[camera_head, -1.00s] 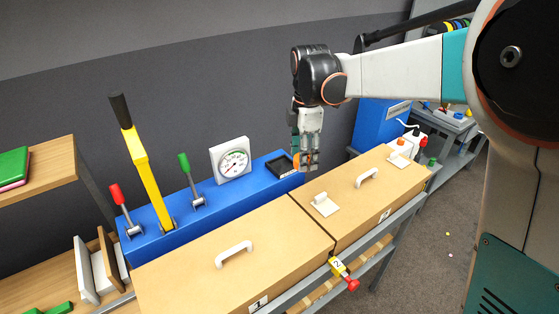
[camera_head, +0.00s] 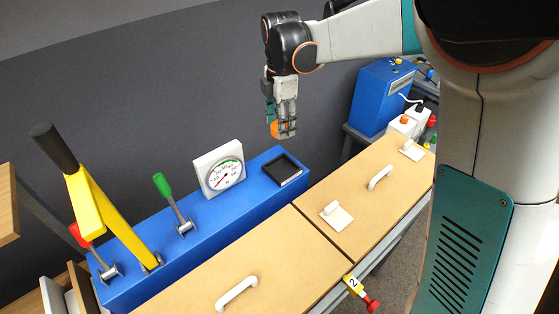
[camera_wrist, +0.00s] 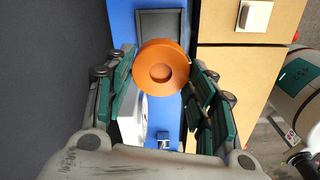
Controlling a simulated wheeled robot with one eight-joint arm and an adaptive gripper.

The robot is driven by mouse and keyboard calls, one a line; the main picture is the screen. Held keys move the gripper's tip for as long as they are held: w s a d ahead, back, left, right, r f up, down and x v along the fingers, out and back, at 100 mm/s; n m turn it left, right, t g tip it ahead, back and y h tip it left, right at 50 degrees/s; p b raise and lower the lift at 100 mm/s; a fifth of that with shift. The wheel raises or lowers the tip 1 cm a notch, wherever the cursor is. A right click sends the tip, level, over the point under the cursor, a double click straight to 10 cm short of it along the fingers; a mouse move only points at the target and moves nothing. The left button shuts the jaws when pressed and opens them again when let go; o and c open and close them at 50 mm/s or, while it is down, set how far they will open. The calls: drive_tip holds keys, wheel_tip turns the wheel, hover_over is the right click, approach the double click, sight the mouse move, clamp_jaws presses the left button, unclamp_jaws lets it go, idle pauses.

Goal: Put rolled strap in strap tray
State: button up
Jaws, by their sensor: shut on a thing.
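My gripper (camera_head: 285,130) is shut on an orange rolled strap (camera_head: 276,129) and holds it in the air above the blue bench. In the wrist view the strap (camera_wrist: 161,66) is a round orange roll with a dark round middle, between the two green-padded fingers. The strap tray (camera_head: 282,170), a small black shallow tray, sits on the right end of the blue bench top. It looks empty. In the wrist view the tray (camera_wrist: 161,22) lies just beyond the strap, its near part hidden by the strap.
A round dial gauge (camera_head: 220,171), a green-handled lever (camera_head: 172,203) and a tall yellow lever (camera_head: 95,205) stand on the blue bench (camera_head: 235,213) left of the tray. Wooden lids with white handles (camera_head: 380,177) lie in front. A dark wall rises behind.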

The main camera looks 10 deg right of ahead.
drive_tip(key=b, duration=0.1)
approach(281, 170)
wheel_tip(281, 170, down, 6)
drive_tip(key=shift+s+a+r, duration=0.1)
drive_tip(key=shift+r, duration=0.15)
drive_tip(key=shift+f+b, duration=0.25)
drive_tip(key=shift+b, duration=0.2)
drive_tip(key=o, duration=1.1)
drive_tip(key=shift+s, duration=0.1)
drive_tip(key=shift+o, duration=0.2)
drive_tip(key=shift+r, duration=0.1)
